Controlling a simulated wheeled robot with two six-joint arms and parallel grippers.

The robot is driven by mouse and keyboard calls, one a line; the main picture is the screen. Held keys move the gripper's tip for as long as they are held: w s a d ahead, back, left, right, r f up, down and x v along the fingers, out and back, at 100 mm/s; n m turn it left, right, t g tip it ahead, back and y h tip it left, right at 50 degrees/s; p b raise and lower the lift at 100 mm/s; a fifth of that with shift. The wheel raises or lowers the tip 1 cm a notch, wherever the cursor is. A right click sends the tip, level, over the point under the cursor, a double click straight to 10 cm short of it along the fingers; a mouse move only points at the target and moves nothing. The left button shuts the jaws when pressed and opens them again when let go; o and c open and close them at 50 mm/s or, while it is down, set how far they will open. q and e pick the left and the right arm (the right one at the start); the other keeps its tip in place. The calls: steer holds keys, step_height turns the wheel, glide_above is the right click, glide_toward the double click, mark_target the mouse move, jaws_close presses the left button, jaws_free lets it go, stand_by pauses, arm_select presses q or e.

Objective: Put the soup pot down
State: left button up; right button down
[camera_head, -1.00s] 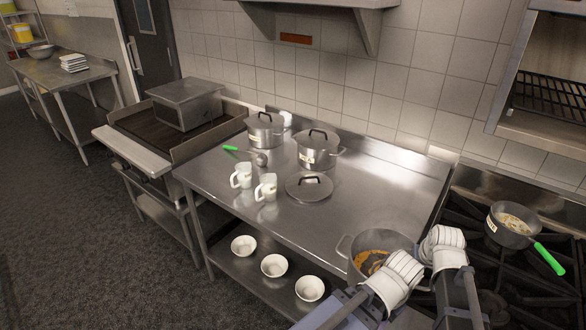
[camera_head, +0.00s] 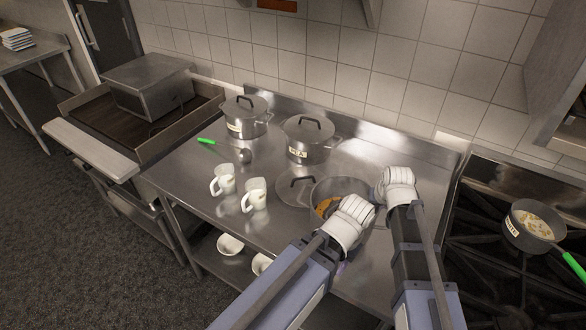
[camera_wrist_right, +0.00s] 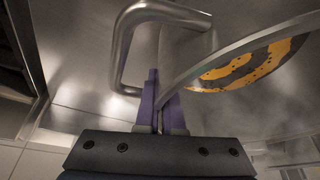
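The soup pot (camera_head: 345,186) is a grey metal pot with orange soup inside, over the right part of the steel counter (camera_head: 400,150). I cannot tell whether its base touches the counter. It partly covers a loose lid (camera_head: 293,186) in the head view. My left gripper (camera_head: 352,212) is at the pot's near side, its fingers hidden by the white wrist part. My right gripper (camera_head: 390,188) is at the pot's right side.
Two lidded pots (camera_head: 246,117) (camera_head: 308,140) stand at the back of the counter. Two white mugs (camera_head: 223,180) (camera_head: 256,195) and a green-handled ladle (camera_head: 206,141) are left of the lid. A stove (camera_head: 480,230) with a green-handled pan (camera_head: 533,225) is right. The counter behind the soup pot is clear.

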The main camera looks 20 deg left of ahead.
arm_select(q)
step_height(320, 180, up, 5)
steer(key=p, duration=0.3)
steer(key=shift+s+d+p, duration=0.1)
steer(key=shift+p, duration=0.3)
arm_select(e)
steer(key=w+d+r+m, duration=0.1)
steer(key=d+r, duration=0.3)
steer(key=r, duration=0.1)
steer(key=shift+w+d+m+h, duration=0.15)
steer(key=shift+d+m+h, duration=0.15)
steer(key=shift+d+m, duration=0.1)
arm_select(q)
steer(key=shift+f, duration=0.15)
arm_select(e)
steer(key=shift+f, duration=0.1)
